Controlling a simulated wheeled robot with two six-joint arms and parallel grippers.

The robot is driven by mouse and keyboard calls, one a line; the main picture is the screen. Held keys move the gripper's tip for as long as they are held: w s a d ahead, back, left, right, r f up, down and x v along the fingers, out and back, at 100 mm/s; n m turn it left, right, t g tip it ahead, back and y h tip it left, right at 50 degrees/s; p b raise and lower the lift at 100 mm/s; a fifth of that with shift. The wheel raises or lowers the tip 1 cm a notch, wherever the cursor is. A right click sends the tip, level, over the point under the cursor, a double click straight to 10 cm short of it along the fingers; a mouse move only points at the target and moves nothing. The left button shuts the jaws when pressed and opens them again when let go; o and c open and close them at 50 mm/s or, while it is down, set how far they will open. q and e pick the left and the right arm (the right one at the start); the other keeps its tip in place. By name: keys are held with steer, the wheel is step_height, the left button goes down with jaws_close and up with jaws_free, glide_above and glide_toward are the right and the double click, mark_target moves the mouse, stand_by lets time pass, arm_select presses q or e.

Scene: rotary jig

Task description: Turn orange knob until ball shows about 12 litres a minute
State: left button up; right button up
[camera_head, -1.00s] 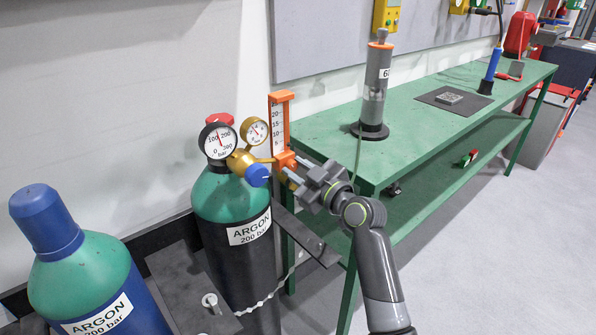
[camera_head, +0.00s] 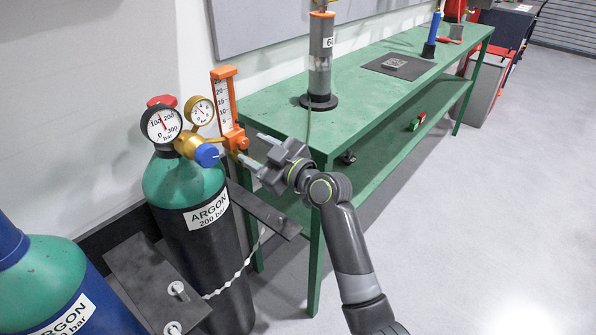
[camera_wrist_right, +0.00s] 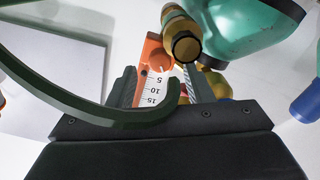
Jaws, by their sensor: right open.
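In the right wrist view the flowmeter's orange end (camera_wrist_right: 152,55) and scale, marked 5, 10 and 15, show between the open fingers (camera_wrist_right: 160,85). A dark dot, perhaps the ball, sits near the scale's low end. My left gripper is out of view.
The regulator has a large gauge (camera_head: 162,125), a small gauge (camera_head: 201,111) and a blue knob (camera_head: 207,155). The green bench (camera_head: 270,105) stands close behind my right arm. Another argon cylinder (camera_head: 60,270) is at lower left. The floor at right is clear.

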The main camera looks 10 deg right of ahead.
steer(key=v, duration=1.5)
